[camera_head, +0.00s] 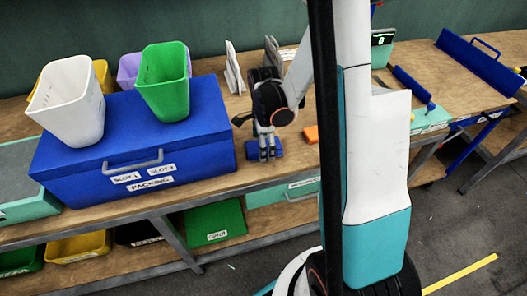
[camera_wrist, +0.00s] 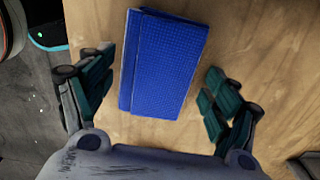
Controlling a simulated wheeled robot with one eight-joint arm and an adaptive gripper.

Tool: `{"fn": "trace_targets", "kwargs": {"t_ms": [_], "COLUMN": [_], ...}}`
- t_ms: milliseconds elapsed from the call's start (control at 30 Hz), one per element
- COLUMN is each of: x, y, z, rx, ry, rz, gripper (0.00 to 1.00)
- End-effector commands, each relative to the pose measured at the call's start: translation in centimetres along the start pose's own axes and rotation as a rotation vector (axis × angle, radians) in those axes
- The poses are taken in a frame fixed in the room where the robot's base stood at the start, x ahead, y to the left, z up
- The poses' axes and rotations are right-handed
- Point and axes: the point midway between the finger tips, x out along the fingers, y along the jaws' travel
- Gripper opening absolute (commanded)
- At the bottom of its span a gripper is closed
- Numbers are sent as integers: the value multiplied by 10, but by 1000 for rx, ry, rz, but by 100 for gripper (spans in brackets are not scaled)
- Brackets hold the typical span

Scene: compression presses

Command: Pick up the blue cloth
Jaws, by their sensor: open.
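The blue cloth (camera_wrist: 163,63) is a folded, textured rectangle lying flat on the wooden bench top. In the wrist view it sits upper centre, ahead of and between the fingers of my gripper (camera_wrist: 155,98). My gripper is open, with a finger to the left and a finger to the right, and bare wood shows between each finger and the cloth. In the head view my gripper (camera_head: 267,156) points down over the bench, and the cloth (camera_head: 279,149) shows partly behind the fingers. The exact height of the fingertips above the bench cannot be told.
A large blue packing box (camera_head: 200,110) stands close to the left, with a white bin (camera_head: 68,100) and a green bin (camera_head: 165,85) on its lid. An orange block (camera_head: 311,134) lies to the right. The bench edge is just in front.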

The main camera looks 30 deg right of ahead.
Motion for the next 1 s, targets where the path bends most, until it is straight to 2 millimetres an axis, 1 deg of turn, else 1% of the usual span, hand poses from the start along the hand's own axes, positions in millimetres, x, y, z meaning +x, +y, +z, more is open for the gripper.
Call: {"fn": "trace_targets", "kwargs": {"t_ms": [167, 200, 367, 400, 767, 867, 1000], "x": [0, 0, 0, 0, -2, -6, -21], "y": [0, 0, 0, 0, 0, 0, 0], "z": [0, 0, 0, 0, 0, 0, 0], "rx": [0, 0, 0, 0, 0, 0, 0], "ry": [0, 0, 0, 0, 0, 0, 0], "rz": [0, 0, 0, 0, 0, 0, 0], "gripper": [82, 77, 41, 38, 38, 38, 38]}}
